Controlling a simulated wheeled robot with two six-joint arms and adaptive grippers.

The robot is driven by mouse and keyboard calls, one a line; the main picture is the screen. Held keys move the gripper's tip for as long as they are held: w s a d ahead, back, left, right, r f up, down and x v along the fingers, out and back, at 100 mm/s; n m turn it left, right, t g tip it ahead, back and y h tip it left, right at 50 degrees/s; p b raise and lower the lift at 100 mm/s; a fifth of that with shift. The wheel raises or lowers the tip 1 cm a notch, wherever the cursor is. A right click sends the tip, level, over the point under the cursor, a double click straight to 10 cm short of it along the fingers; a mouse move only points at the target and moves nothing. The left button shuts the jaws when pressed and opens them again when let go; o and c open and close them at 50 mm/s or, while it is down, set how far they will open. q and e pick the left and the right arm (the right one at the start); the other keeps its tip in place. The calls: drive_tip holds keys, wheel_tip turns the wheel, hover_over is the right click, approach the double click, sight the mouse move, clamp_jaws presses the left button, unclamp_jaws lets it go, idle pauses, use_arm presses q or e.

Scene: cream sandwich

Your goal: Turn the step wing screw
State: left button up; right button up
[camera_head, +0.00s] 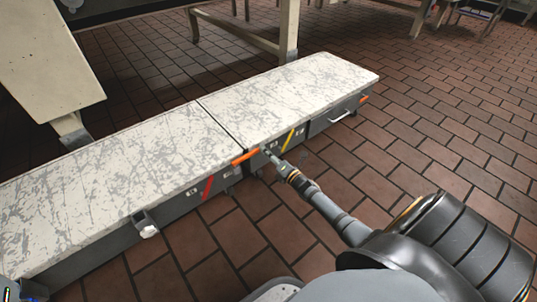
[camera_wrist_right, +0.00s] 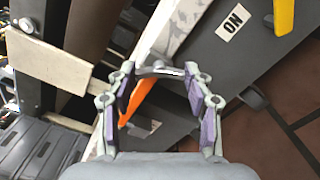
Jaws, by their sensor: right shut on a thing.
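The long step (camera_head: 300,90) has a scuffed white top and grey sides, and runs diagonally across the head view. My right gripper (camera_head: 268,153) is at its near side, close to the orange bar (camera_head: 245,156). In the right wrist view the right gripper (camera_wrist_right: 160,78) has its purple-padded fingers on either side of a small grey metal piece (camera_wrist_right: 158,71). It looks like the wing screw, and the gripper is shut on it. In the head view the gripper hides this piece.
A pale knob on a bracket (camera_head: 149,231) sticks out farther left. A metal handle (camera_head: 340,115) is at the right end. Brick floor (camera_head: 430,150) to the right is clear.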

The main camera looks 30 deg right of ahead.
drive_tip(key=o, duration=1.2)
drive_tip(key=shift+s, duration=0.1)
drive_tip(key=s, duration=0.8)
drive_tip(key=s+d, duration=0.1)
drive_tip(key=s, duration=0.3)
drive_tip(key=shift+w+a, duration=0.1)
